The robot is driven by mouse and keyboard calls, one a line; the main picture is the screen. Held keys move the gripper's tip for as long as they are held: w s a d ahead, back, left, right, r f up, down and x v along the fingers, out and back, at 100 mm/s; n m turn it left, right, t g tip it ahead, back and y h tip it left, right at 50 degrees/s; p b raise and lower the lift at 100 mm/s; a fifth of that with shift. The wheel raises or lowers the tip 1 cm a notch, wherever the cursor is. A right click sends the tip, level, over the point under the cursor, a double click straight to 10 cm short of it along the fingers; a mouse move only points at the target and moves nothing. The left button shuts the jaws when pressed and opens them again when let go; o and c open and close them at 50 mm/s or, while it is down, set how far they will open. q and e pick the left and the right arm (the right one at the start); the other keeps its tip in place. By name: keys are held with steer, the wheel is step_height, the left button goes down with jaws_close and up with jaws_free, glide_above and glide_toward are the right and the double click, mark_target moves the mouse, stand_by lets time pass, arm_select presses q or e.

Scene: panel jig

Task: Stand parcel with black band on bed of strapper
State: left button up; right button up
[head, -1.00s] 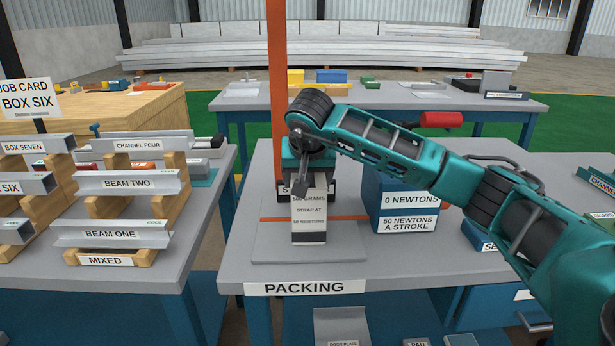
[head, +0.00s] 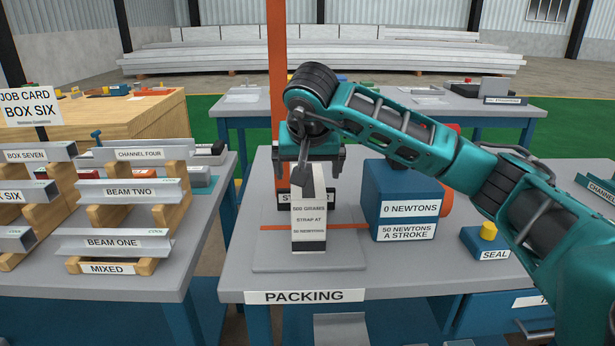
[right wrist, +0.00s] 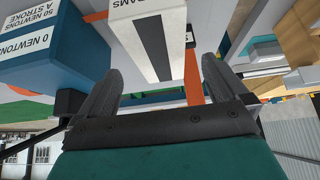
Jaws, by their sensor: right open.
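The white parcel (head: 309,219) with a black band at its foot stands upright on the grey bed (head: 340,256) of the strapper. Its label speaks of 500 grams and strap at 50 newtons. My right gripper (head: 308,168) is open above and around the parcel's top end in the head view. In the right wrist view the parcel (right wrist: 139,27), with a black stripe, lies ahead of the open fingers (right wrist: 158,75), with gaps at both sides. My left gripper is not in view.
The blue tension box (head: 400,192) stands close right of the parcel. An orange strap (head: 272,228) crosses the bed, and an orange post (head: 277,70) rises behind. A seal block (head: 484,240) is farther right. The beam rack (head: 120,210) is at left.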

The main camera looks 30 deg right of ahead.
steer(key=v, duration=0.5)
steer(key=shift+p, duration=0.3)
